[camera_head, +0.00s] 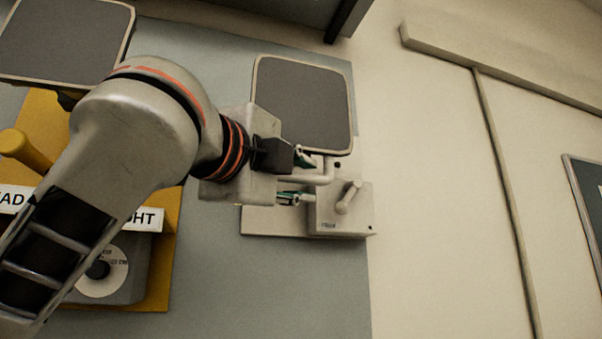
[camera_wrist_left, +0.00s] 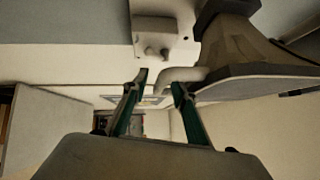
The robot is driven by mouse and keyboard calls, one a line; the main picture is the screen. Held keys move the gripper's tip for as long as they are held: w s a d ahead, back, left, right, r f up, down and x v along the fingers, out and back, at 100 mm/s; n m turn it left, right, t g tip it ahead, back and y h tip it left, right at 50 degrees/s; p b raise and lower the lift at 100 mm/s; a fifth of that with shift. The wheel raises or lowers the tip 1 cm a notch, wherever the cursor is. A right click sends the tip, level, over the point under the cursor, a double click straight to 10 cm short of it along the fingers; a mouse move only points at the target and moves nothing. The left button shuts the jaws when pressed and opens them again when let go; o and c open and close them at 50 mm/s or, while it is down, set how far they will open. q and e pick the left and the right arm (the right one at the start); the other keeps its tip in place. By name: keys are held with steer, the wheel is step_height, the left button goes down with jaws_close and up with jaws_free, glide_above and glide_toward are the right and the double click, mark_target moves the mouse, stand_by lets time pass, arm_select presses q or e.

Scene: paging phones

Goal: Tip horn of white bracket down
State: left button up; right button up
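The white bracket (camera_head: 328,221) is fixed to the grey board at mid-picture, with a small crank-like knob (camera_head: 349,197) on its box. Its horn (camera_head: 303,104), with a dark rectangular face and pale rim, sits just above. In the left wrist view the horn (camera_wrist_left: 238,48) is at right and the bracket box (camera_wrist_left: 155,29) at top. A pale bent rod (camera_head: 319,179) projects by the horn; it also shows in the wrist view (camera_wrist_left: 182,74). My left gripper (camera_head: 298,178) is open, its green fingers on either side of the rod's end (camera_wrist_left: 160,84). Contact is unclear.
A yellow bracket (camera_head: 166,245) with a yellow knob (camera_head: 22,150) and another dark-faced horn (camera_head: 62,40) stand at left, partly behind my left arm. A grey board (camera_head: 270,290) backs them. The pale wall (camera_head: 440,200) at right is mostly clear.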

arm_select(q)
steer(key=shift+w, duration=0.1)
jaws_close()
steer(key=shift+f, duration=0.1)
steer(key=shift+w+f+b, duration=0.25)
steer(key=shift+f+b, duration=0.15)
steer(key=shift+f, duration=0.05)
steer(key=w+a+f+m+t+h+b, duration=0.2)
steer(key=w+a+f+m+h, duration=0.1)
steer(key=w+f+m, duration=0.2)
steer(key=shift+w+a+f+m+h, duration=0.2)
steer(key=shift+w+f+m+h, duration=0.2)
steer(key=shift+w+f, duration=1.5)
steer(key=shift+w+r, duration=0.5)
steer(key=shift+w, duration=0.05)
